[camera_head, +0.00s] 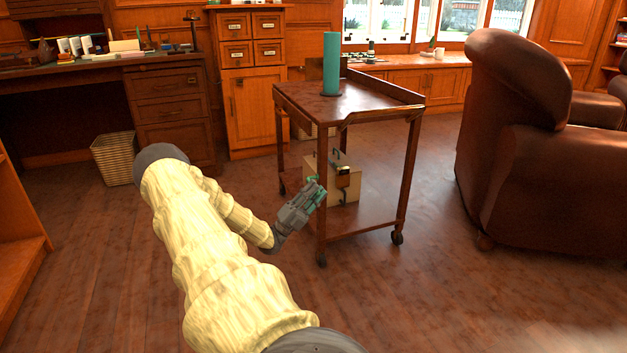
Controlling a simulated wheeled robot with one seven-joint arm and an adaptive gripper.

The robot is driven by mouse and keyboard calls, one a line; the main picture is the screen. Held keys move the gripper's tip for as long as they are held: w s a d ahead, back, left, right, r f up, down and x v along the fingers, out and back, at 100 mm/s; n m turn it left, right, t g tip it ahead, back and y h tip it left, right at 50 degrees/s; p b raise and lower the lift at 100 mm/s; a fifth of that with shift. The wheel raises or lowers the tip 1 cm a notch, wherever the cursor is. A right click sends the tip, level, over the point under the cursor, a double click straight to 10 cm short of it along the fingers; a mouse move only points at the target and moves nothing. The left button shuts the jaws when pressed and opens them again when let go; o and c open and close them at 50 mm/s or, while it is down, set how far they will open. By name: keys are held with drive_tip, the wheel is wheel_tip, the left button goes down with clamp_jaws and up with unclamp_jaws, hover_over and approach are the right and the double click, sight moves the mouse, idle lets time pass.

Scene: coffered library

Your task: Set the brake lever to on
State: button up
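A wooden trolley (368,98) on castors stands in the middle of the room. On its lower shelf sits a pale box (325,178) with a dark fitting (344,171) on its front, which looks like a small lever. I cannot read any on or off marking or tell the setting. My gripper (317,187) is just left of the fitting in the picture, near the trolley's front leg. It has grey links with green parts near the tips. A gap to the fitting shows, but depth is unclear. The fingers are too small to tell open from shut, and I see nothing held.
A teal cylinder (331,62) stands on the trolley's top. The front leg (321,215) and the top board bound the shelf space. A brown leather armchair (515,150) is at right, a wicker basket (114,158) at left. The floor before the trolley is clear.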

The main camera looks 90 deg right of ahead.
drive_tip(key=shift+s, duration=0.1)
drive_tip(key=v, duration=1.2)
idle(0.4)
